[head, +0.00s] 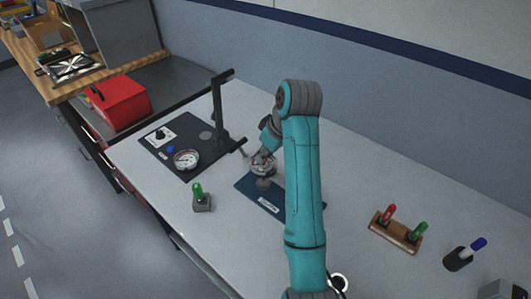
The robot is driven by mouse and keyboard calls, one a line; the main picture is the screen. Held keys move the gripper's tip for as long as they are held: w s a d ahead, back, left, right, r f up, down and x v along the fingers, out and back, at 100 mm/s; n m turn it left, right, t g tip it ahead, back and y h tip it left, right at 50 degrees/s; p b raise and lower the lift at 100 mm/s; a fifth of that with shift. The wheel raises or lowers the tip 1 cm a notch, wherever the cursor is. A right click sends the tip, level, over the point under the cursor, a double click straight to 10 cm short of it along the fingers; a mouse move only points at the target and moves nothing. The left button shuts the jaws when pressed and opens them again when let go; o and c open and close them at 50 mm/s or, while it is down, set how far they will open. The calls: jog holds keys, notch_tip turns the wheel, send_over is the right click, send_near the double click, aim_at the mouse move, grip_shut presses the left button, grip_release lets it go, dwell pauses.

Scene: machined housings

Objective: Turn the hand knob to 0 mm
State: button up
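My teal arm reaches over a dark blue plate (247,188) on the grey bench. My gripper (260,156) points down at a small instrument with a pale round dial (263,167) on that plate. A grey round knob-like part (263,184) shows just below the dial; I cannot tell whether it is the hand knob. The dial's reading is too small to make out. My wrist and arm hide part of the plate and the fingertips, so I cannot tell whether the gripper touches the instrument or is open.
A black panel (190,168) with a white gauge (186,159), a small black knob (160,134) and an upright post (218,110) stands left. A green-handled tool (198,191) stands in front. A wooden block (397,231) with red and green handles and a blue-capped holder (462,257) are right.

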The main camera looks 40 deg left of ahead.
jog(key=o, duration=0.4)
jog(key=shift+o, duration=0.2)
